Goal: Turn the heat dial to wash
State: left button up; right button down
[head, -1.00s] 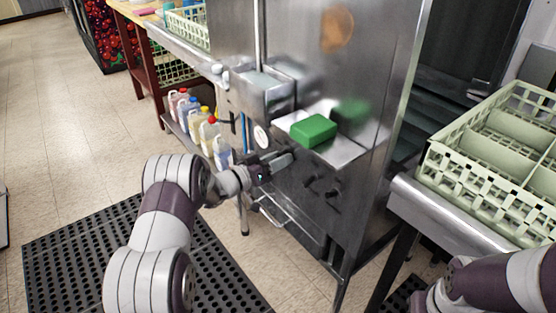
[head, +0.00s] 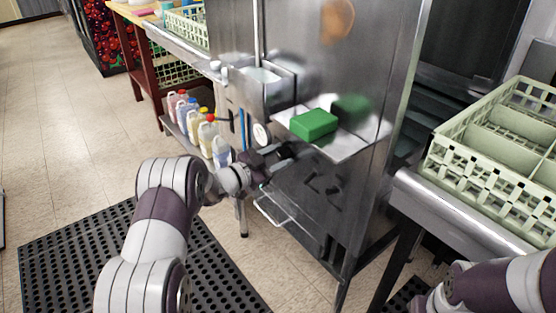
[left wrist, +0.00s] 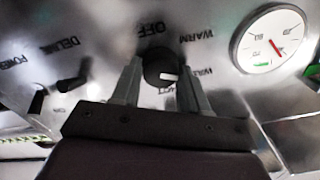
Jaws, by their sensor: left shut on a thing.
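The heat dial (left wrist: 160,69) is a round black knob with a white mark in the left wrist view. The mark points right and slightly down, toward a partly hidden label that begins "WA". "OFF" and "WARM" are printed above and to the upper right of it. My left gripper (left wrist: 161,84) is shut on the dial, one finger on each side. In the head view my left gripper (head: 279,160) is at the steel machine's front (head: 300,190), below the small shelf, and the dial is hidden there. My right gripper is out of view.
A white gauge (left wrist: 273,40) and a smaller black switch (left wrist: 72,82) flank the dial. A green block (head: 314,124) lies on the small shelf (head: 350,143). Jugs (head: 207,137) stand to the left. A pale rack (head: 490,150) is on the right counter.

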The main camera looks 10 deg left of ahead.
pick_arm(q)
jog(key=shift+m, duration=0.6)
jog(key=o, duration=1)
jog(key=p+v, duration=0.2)
jog(key=v, duration=1)
jog(key=shift+s+a, duration=0.3)
